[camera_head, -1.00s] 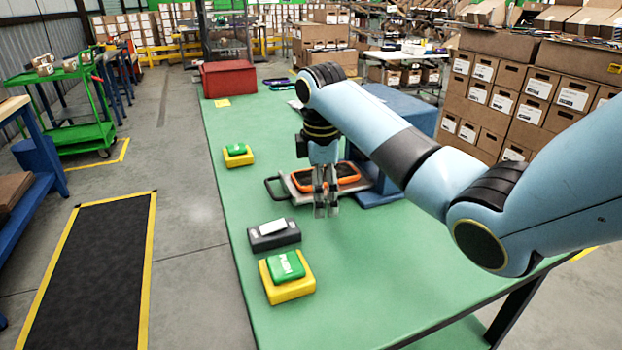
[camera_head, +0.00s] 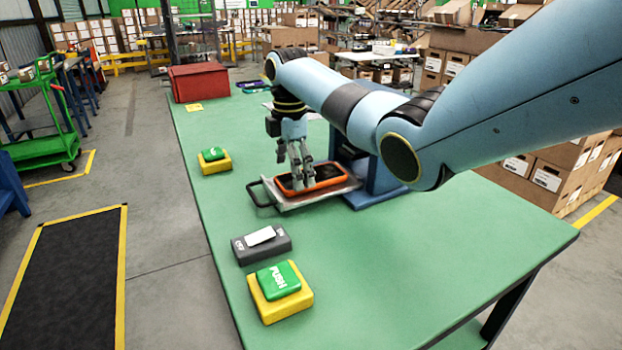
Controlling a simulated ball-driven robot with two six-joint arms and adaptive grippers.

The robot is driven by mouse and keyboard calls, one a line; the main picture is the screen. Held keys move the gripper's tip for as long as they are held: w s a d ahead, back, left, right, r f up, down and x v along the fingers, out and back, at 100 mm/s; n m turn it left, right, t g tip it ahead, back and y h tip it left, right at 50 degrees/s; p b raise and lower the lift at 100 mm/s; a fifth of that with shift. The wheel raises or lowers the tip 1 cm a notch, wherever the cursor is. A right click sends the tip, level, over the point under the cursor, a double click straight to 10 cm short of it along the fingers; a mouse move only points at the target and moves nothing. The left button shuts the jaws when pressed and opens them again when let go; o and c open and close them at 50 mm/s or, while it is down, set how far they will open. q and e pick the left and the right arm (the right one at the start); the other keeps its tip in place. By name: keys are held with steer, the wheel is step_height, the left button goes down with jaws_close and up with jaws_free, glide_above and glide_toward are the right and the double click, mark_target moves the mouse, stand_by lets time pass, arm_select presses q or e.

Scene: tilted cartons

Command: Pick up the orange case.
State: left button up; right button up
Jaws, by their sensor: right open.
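The orange case (camera_head: 326,183) is a shallow orange-rimmed case with a dark inside. It lies on a tilted grey tray (camera_head: 302,202) with a black handle, beside a blue stand on the green table. My right gripper (camera_head: 303,184) points down at the left part of the case, with its open fingertips at or just above it. I cannot tell whether they touch. The fingers hide part of the case's far rim. My left gripper is not in view.
A dark grey box (camera_head: 262,245) and a yellow block with a green top (camera_head: 281,302) stand nearer on the green table (camera_head: 420,270). Another yellow-green block (camera_head: 215,164) stands at left. The blue stand (camera_head: 378,188) is right of the tray. A red box (camera_head: 199,83) stands at the far end.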

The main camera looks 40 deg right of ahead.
step_height(320, 180, down, 2)
steer(key=shift+f, duration=0.1)
steer(key=c, duration=1.8)
